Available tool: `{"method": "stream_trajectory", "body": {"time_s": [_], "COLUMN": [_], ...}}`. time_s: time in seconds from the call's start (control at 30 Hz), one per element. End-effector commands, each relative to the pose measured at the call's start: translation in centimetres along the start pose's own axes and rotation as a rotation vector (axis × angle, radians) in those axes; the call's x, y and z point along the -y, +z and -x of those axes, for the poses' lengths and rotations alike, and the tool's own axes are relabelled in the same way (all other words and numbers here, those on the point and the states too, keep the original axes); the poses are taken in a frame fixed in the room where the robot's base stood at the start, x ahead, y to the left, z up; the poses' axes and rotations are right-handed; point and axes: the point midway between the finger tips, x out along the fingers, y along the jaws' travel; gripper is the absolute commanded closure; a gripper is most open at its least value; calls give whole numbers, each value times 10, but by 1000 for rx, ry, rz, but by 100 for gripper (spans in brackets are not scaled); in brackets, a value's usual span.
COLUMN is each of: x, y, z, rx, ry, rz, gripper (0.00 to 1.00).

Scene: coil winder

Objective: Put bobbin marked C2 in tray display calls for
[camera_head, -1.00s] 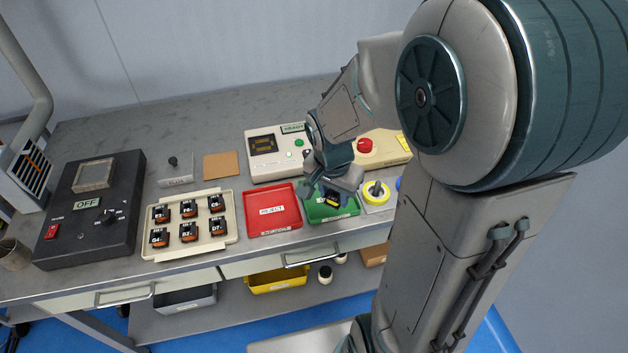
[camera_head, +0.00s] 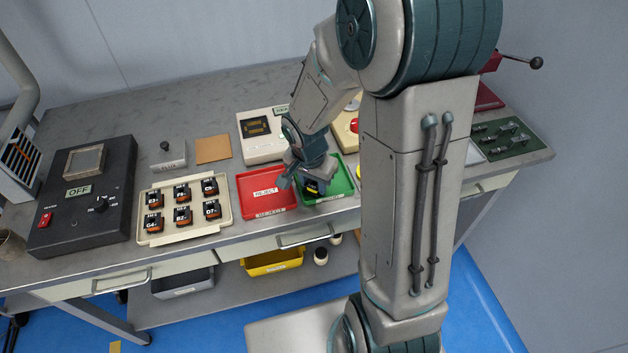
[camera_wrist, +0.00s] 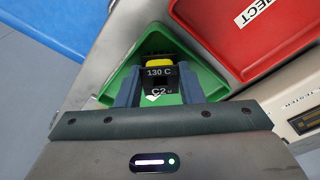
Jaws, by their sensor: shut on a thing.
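My gripper (camera_head: 309,184) is over the green tray (camera_head: 343,184) in the head view. It is shut on the bobbin marked C2 (camera_wrist: 160,82), a dark piece with a yellow part and a label reading "130 C" and "C2" in the wrist view. The green tray (camera_wrist: 206,78) lies behind and below the bobbin there; whether the bobbin touches its floor I cannot tell. The red tray (camera_head: 266,203), labelled REJECT, is directly left of the green tray.
A cream rack (camera_head: 158,238) holds several labelled bobbins at the left. A black box (camera_head: 79,213) reading OFF is beyond it. A brown pad (camera_head: 213,149) lies behind the rack. My arm covers part of the bench at right.

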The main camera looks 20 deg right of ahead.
Motion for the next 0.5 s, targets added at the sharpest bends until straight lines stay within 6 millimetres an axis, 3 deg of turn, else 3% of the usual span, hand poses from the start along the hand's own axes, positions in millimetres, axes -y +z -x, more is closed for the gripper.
{"method": "stream_trajectory", "body": {"time_s": [0.13, 0.17, 0.2, 0.5], "x": [0, 0, 0, 0], "y": [1, 1, 0, 0], "z": [-5, -4, -3, -2], "rx": [0, 0, 0, 0], "ry": [0, 0, 0, 0], "rz": [0, 0, 0, 0], "gripper": [92, 63, 57, 57]}}
